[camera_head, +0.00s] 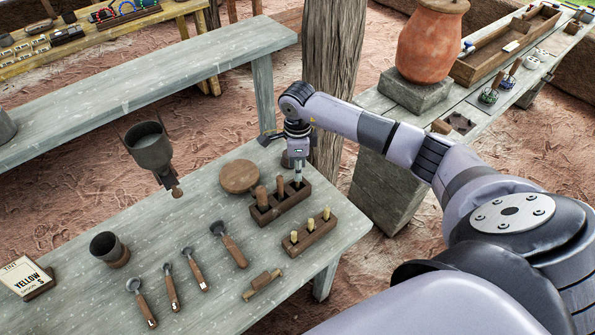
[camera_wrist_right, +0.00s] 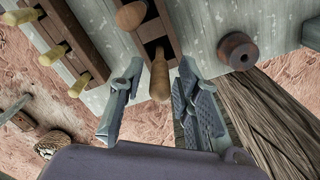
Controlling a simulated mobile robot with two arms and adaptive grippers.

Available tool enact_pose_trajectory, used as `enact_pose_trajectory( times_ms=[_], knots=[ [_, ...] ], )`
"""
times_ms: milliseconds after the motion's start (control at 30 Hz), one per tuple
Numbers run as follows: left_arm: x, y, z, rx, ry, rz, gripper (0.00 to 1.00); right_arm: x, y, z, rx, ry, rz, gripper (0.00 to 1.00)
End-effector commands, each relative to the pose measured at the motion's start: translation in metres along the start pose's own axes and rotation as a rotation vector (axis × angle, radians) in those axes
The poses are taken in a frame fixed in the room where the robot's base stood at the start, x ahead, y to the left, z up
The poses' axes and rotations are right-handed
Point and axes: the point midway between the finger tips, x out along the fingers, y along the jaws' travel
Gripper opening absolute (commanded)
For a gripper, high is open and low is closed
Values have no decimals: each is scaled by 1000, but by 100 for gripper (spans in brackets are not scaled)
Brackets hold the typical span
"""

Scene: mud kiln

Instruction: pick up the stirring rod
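A dark wooden holder (camera_head: 264,216) stands on the near grey table with several wooden-handled rods upright in its slots. The stirring rod looks to be one of these; no label tells which. My right gripper (camera_head: 297,180) points down at the right end of the holder. In the right wrist view my right gripper (camera_wrist_right: 160,72) is open, with one finger on each side of a rod's wooden handle (camera_wrist_right: 159,82). Gaps show between handle and fingers. A second handle (camera_wrist_right: 131,15) stands beyond it in the holder (camera_wrist_right: 168,18). My left gripper is not in view.
A smaller block with pale pegs (camera_head: 303,244) stands in front of the holder, and a round wooden lid (camera_head: 239,176) lies behind it. Several wooden-handled tools (camera_head: 232,247), a dark cup (camera_head: 108,250) and a sign (camera_head: 25,280) are to the left. A wooden post (camera_head: 335,90) rises behind.

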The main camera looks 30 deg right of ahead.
Motion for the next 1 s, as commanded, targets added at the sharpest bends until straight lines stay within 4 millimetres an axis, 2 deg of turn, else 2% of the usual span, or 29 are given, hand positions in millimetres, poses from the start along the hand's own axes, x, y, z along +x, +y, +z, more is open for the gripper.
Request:
enact_pose_trajectory(
  times_ms=[67,400,767,867,1000],
  knots=[
    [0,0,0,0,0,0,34,0,0,0,0,0,0,23],
    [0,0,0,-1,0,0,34,0,0,0,0,0,0,0],
    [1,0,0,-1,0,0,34,-3,0,0,0,0,-1,0],
    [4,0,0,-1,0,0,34,-9,-1,0,0,-1,-1,0],
    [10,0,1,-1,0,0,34,-27,-2,0,0,-1,-5,0]
  ],
)
